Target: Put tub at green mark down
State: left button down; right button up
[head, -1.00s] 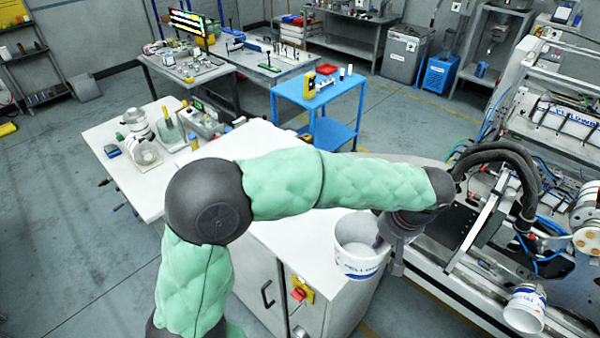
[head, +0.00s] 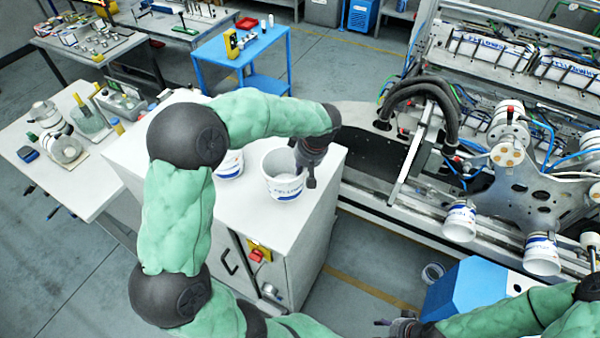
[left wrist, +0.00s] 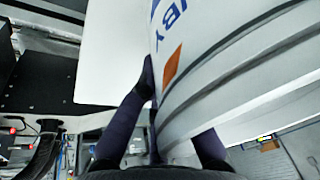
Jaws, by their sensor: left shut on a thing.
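A white tub (head: 283,187) with blue print is at the right part of the white cabinet top (head: 245,212). It is upright and open at the top in the head view. My left gripper (head: 303,170) is shut on its right wall, with one finger inside the rim. I cannot tell whether its base touches the top. In the left wrist view the tub's ribbed side (left wrist: 235,60) fills the right, beside the gripper fingers (left wrist: 165,120). A second tub (head: 231,165) stands to the left, partly behind my arm. My right gripper (head: 396,326) is low in view. I see no green mark.
A machine (head: 480,160) with several tubs on its arms stands to the right. A red switch on yellow (head: 258,254) is on the cabinet's front. A blue block (head: 470,285) is near my right arm. A blue cart (head: 240,60) stands behind. The cabinet's front top is clear.

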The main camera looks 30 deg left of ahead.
aim_at(285, 176)
pick_arm(q)
jog(key=shift+w+a+f, duration=0.25)
jog(key=shift+a+f, duration=0.1)
jog(key=shift+f, duration=0.2)
jog(key=p+x, duration=0.1)
jog(key=x, duration=0.2)
jog(key=shift+d, duration=0.2)
jog(key=shift+w+f, duration=0.1)
jog(key=shift+f, duration=0.25)
jog(key=c, duration=1.4)
grip_release()
